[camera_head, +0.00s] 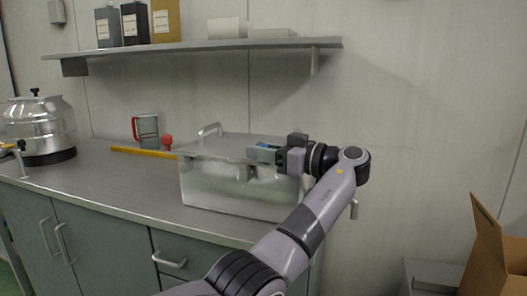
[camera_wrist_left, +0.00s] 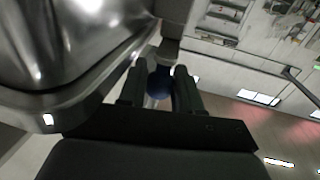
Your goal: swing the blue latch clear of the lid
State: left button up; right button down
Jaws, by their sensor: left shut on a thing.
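A shiny metal box (camera_head: 222,187) stands on the worktop, with a flat lid (camera_head: 215,146) on it and a bar handle (camera_head: 210,130) on top. My left gripper (camera_head: 262,154) is at the right end of the lid, shut on the blue latch. A small blue part of the latch (camera_head: 265,145) shows beside the fingers. In the left wrist view, the latch's dark blue rounded end (camera_wrist_left: 159,84) sits between the two fingers (camera_wrist_left: 159,92), near the shiny metal side. The gripper hides most of the latch, so its angle over the lid is unclear. My right gripper is out of view.
The worktop (camera_head: 120,190) carries a metal pot (camera_head: 38,122), a red-handled mug (camera_head: 147,130), a yellow bar (camera_head: 140,152) and a red knob (camera_head: 167,141). A wall shelf (camera_head: 200,46) overhangs the back. An open cardboard box (camera_head: 490,255) stands low at right.

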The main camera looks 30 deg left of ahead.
pick_arm(q)
jog(key=o, duration=0.9)
jog(key=shift+r, duration=0.1)
notch_tip(320, 180, up, 10)
jog(key=shift+f+p, duration=0.2)
jog(key=shift+p, duration=0.3)
notch_tip(320, 180, up, 10)
jog(key=p, duration=0.4)
jog(key=shift+r, duration=0.2)
jog(key=shift+f, duration=0.1)
